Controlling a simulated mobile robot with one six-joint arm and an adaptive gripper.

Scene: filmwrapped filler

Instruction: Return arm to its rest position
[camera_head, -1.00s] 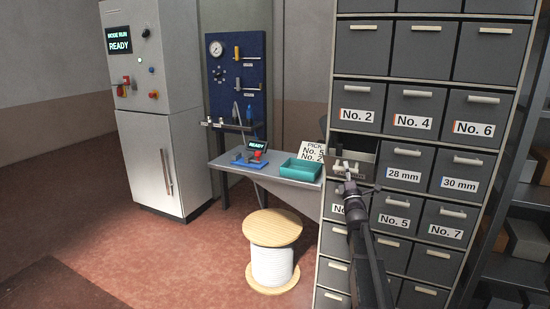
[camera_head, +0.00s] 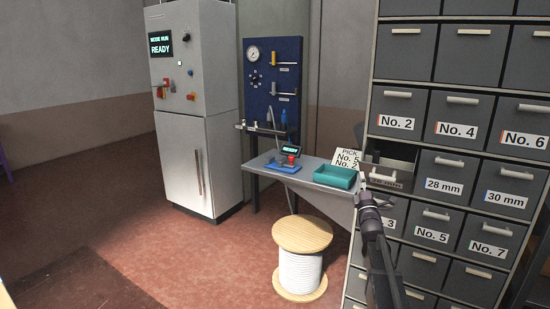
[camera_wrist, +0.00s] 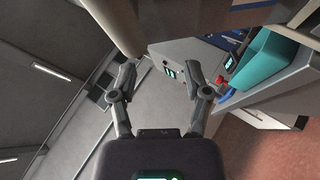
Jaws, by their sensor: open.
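My gripper (camera_head: 362,186) is in front of the drawer cabinet in the head view, left of the drawer labelled 28 mm (camera_head: 443,184). The wrist view shows both fingers of my gripper (camera_wrist: 166,85) spread apart with nothing between them. My arm reaches up from the lower edge of the head view. An open drawer (camera_head: 392,172) sticks out just behind and right of the gripper; its inside is mostly hidden from here.
A bench (camera_head: 310,184) carries a teal tray (camera_head: 334,178), which also shows in the wrist view (camera_wrist: 262,62), a pick sign (camera_head: 348,161) and a small READY device (camera_head: 289,158). A spool (camera_head: 301,270) stands on the floor. A grey machine cabinet (camera_head: 195,120) is at left. The floor at left is clear.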

